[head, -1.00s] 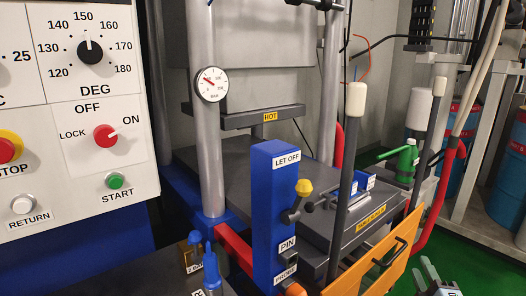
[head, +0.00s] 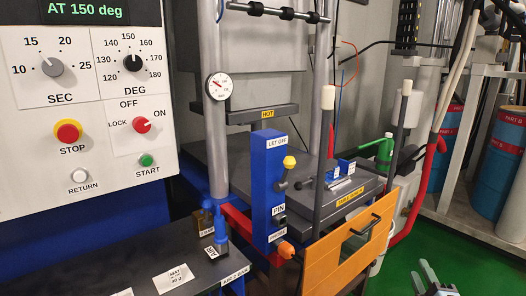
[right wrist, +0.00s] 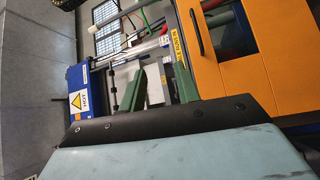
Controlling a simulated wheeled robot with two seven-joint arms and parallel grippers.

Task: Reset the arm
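My right gripper (head: 426,277) shows at the bottom right edge of the head view, in front of the green floor, to the right of the orange panel. My left gripper is in neither view.
A press (head: 218,120) with a blue LET OFF block (head: 269,190) and upright levers stands mid-view. The orange panel (head: 335,262) is at its front. A control panel (head: 95,180) is at left, a dark bench (head: 100,268) below. Green floor (head: 480,240) lies open at right.

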